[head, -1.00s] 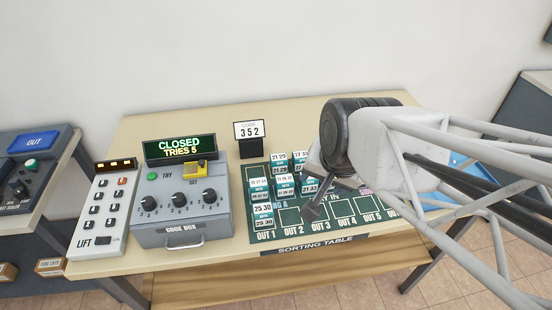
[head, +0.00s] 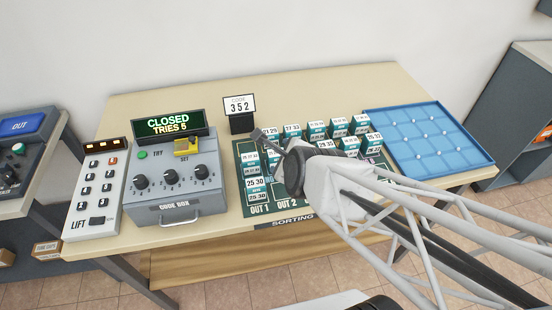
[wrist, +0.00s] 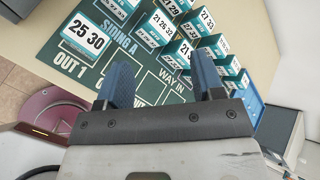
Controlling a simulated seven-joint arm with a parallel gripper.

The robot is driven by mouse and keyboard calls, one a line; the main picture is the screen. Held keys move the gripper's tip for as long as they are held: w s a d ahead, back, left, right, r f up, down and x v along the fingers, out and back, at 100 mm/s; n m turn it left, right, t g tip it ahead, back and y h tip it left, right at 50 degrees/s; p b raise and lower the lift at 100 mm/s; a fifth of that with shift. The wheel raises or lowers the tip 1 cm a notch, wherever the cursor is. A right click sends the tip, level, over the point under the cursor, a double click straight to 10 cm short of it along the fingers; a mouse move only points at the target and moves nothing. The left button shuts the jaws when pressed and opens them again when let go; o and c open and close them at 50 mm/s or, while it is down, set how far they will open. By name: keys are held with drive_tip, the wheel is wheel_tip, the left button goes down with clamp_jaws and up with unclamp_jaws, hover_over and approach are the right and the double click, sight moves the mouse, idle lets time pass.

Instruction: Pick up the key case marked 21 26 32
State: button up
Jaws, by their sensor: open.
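Several small white-and-teal key cases stand in rows on the green sorting mat (head: 240,207). The one at the front left (head: 256,190) reads 25 30 and is large in the wrist view (wrist: 86,34). A case marked 21 29 (head: 271,133) stands in the back row. My gripper (head: 275,145) is above the left part of the cases. In the wrist view, its two blue fingers (wrist: 163,80) are apart with nothing between them, over bare mat near WAY IN.
A code box (head: 175,190) showing CLOSED, TRIES 5 and a lift panel (head: 97,190) stand left of the mat. An empty-looking blue tray (head: 428,140) lies at right. The back strip of table is clear.

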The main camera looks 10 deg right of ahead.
sight(276, 156)
drive_tip(key=w+f+m+t, duration=0.1)
drive_tip(key=f+m, duration=0.1)
drive_tip(key=m, duration=0.1)
drive_tip(key=f+m+t, duration=0.1)
drive_tip(key=f+m, duration=0.1)
drive_tip(key=m, duration=0.1)
drive_tip(key=w+f+m+h, duration=0.1)
drive_tip(key=f+m, duration=0.1)
drive_tip(key=m, duration=0.1)
drive_tip(key=shift+w+t, duration=0.3)
drive_tip(key=shift+t, duration=0.1)
drive_tip(key=shift+w+f+m+t, duration=0.15)
drive_tip(key=shift+f+m, duration=0.3)
drive_tip(key=shift+m, duration=0.3)
drive_tip(key=shift+w+f+m+t, duration=0.15)
drive_tip(key=shift+f+m, duration=0.25)
drive_tip(key=shift+m, duration=0.35)
drive_tip(key=shift+x, duration=1.25)
drive_tip(key=shift+w+d+f, duration=0.1)
drive_tip(key=shift+x, duration=2.5)
drive_tip(key=shift+c, duration=0.2)
